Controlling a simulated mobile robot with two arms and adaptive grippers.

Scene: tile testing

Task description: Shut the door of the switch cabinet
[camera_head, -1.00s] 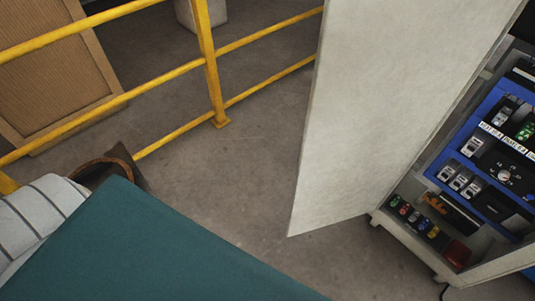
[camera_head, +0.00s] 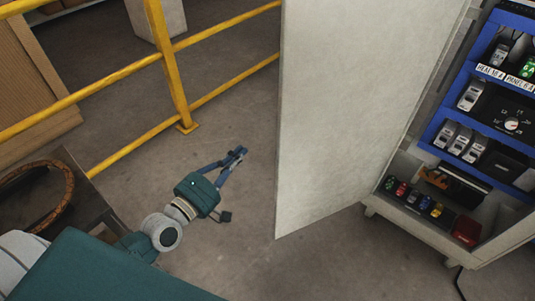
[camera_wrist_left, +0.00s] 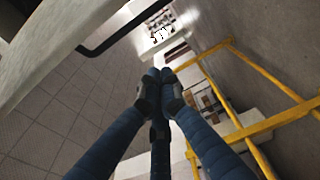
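The switch cabinet (camera_head: 408,222) stands at the right in the head view. Its pale grey door (camera_head: 345,110) is wide open, swung out to the left of the cabinet, so the inside shows. My left gripper (camera_head: 238,153) is left of the door's free edge, apart from it in the picture, above the floor. Its blue fingers meet at the tips with nothing between them. In the left wrist view the fingertips (camera_wrist_left: 160,75) also touch each other. A pale panel fills the upper left there; I cannot tell whether it is the door. My right gripper is out of view.
Yellow railing (camera_head: 175,80) runs along the left and back. A dark box-like stand with a brown ring (camera_head: 40,190) is at the left. Cabinet shelves hold blue-framed switches (camera_head: 470,145) and small coloured items. Grey floor between railing and door is clear.

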